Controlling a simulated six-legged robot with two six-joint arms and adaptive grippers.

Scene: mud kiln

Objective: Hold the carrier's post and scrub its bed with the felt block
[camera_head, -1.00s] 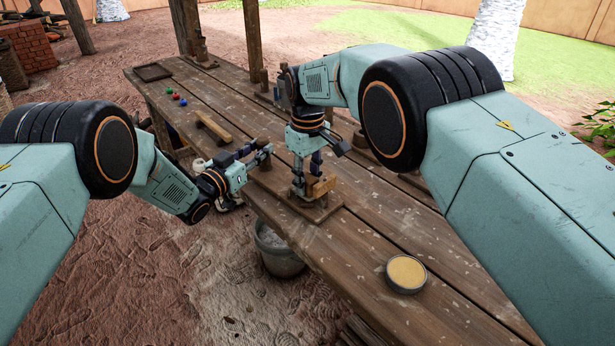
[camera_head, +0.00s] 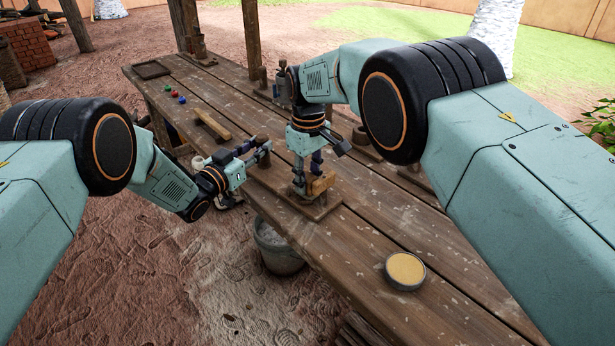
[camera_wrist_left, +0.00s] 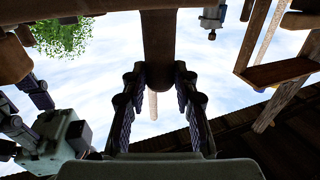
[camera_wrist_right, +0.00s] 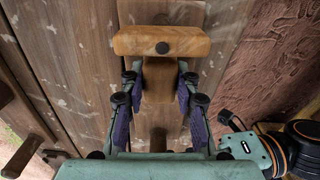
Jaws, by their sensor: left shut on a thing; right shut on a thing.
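My left gripper (camera_head: 256,152) comes in from the left and is shut on the post. In the left wrist view the dark post (camera_wrist_left: 158,50) runs between the two fingers. My right gripper (camera_head: 305,180) points down over the carrier's bed and is shut on the felt block (camera_head: 321,184). In the right wrist view the tan block (camera_wrist_right: 160,42) shows beyond the fingertips. The block is low at the bed; its underside is hidden.
A round tin with a yellow top (camera_head: 405,270) stands on the bench (camera_head: 370,235) at front right. A bucket (camera_head: 277,250) is below the bench edge. A wooden bar (camera_head: 212,125), several small coloured balls (camera_head: 175,94) and a shallow tray (camera_head: 152,71) lie further back.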

